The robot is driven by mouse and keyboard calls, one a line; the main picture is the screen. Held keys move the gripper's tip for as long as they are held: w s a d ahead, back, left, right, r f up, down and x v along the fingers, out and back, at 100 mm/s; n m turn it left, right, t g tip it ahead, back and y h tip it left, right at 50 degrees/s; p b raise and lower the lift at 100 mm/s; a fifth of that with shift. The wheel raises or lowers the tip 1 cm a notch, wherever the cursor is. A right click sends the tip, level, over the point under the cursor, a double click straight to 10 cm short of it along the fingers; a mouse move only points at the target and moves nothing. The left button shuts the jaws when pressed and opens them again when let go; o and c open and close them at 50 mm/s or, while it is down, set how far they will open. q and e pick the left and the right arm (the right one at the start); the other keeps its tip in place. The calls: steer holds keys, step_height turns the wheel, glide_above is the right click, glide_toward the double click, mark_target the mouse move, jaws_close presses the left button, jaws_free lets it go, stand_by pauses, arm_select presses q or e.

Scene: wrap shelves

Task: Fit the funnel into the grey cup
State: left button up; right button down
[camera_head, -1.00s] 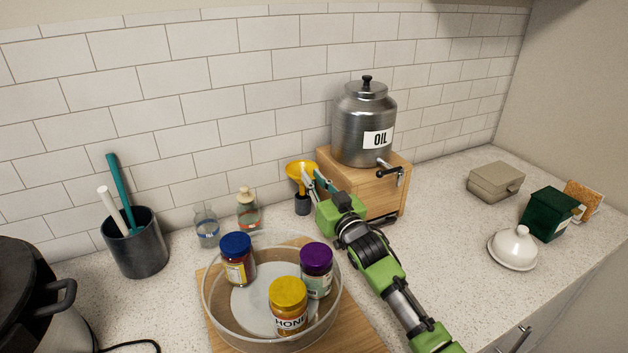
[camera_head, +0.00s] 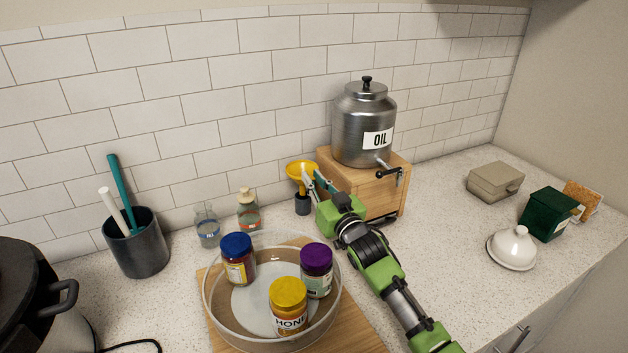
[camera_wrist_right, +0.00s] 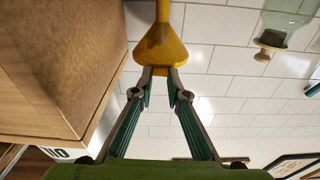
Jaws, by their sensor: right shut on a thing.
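The yellow funnel (camera_head: 302,166) is upright near the back wall, left of the wooden oil stand. Its stem points down at a small dark grey cup (camera_head: 302,204) on the counter. The stem's lower end meets the cup's mouth in the picture; I cannot tell how far inside it is. My right gripper (camera_head: 311,177) is shut on the funnel's rim. The right wrist view, upside down, shows the funnel (camera_wrist_right: 160,48) between the fingertips (camera_wrist_right: 159,72), its stem running out of the top edge; the cup is out of frame there. My left gripper is not in view.
The wooden stand (camera_head: 372,184) with the oil canister (camera_head: 350,135) is close right of my gripper. Two glass bottles (camera_head: 207,228) (camera_head: 249,213) stand left of the cup. A clear round tray (camera_head: 215,308) holds jars in front. Counter at right centre is clear.

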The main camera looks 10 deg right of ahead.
steer(key=shift+f+b, duration=0.9)
steer(key=shift+f, duration=0.45)
steer(key=c, duration=1.9)
jaws_free()
steer(key=shift+r, duration=0.1)
step_height(320, 180, up, 10)
